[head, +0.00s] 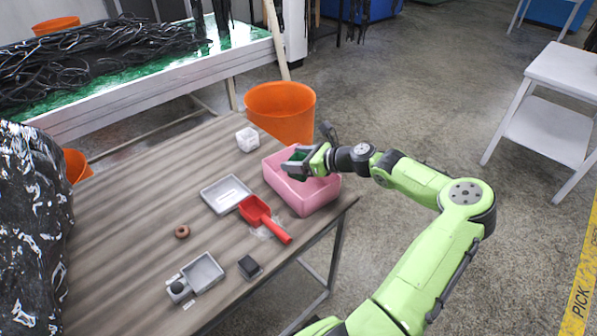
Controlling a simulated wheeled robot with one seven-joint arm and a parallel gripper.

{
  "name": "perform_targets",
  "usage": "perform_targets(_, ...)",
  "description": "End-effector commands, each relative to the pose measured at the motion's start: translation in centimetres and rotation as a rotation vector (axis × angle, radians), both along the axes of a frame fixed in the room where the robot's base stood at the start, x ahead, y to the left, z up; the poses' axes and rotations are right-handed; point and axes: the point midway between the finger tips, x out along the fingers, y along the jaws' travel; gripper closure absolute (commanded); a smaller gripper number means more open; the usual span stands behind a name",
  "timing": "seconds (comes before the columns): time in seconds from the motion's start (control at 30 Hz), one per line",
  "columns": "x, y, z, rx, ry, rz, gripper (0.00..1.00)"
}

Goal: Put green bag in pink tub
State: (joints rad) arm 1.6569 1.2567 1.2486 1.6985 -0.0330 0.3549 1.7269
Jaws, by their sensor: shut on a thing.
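The pink tub (307,201) stands near the far right edge of the wooden table. My gripper (296,166) reaches over the tub from the right, with its fingers over the tub's opening. It is shut on the green bag (298,157), of which only a small dark green part shows between and behind the fingers. The arm and fingers hide much of the tub's inside. I cannot tell whether the bag touches the tub.
On the table are a red scoop (262,217), a grey tray (225,194), a white box (247,139), a brown ring (182,231), a black block (249,267) and a small scale (202,272). An orange bin (281,111) stands behind the table.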

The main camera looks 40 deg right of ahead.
Motion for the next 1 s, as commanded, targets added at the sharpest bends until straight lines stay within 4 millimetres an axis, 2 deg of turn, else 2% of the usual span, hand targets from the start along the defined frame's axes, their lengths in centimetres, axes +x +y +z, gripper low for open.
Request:
perform_targets(0.03,0.0,0.0,-1.6,0.003,0.001,0.0,0.59)
perform_targets(0.1,0.0,0.0,-2.4,0.002,0.001,-0.001,0.59)
perform_targets(0.33,0.0,0.0,-2.1,0.0,0.001,0.0,0.59)
perform_targets(0.77,0.0,0.0,-3.3,0.0,0.002,0.0,0.59)
perform_targets(0.8,0.0,0.0,-3.3,0.0,0.002,0.0,0.29)
perform_targets(0.87,0.0,0.0,-3.3,0.0,0.002,0.0,0.2)
perform_targets(1.0,0.0,0.0,-3.3,0.0,0.002,0.0,0.2)
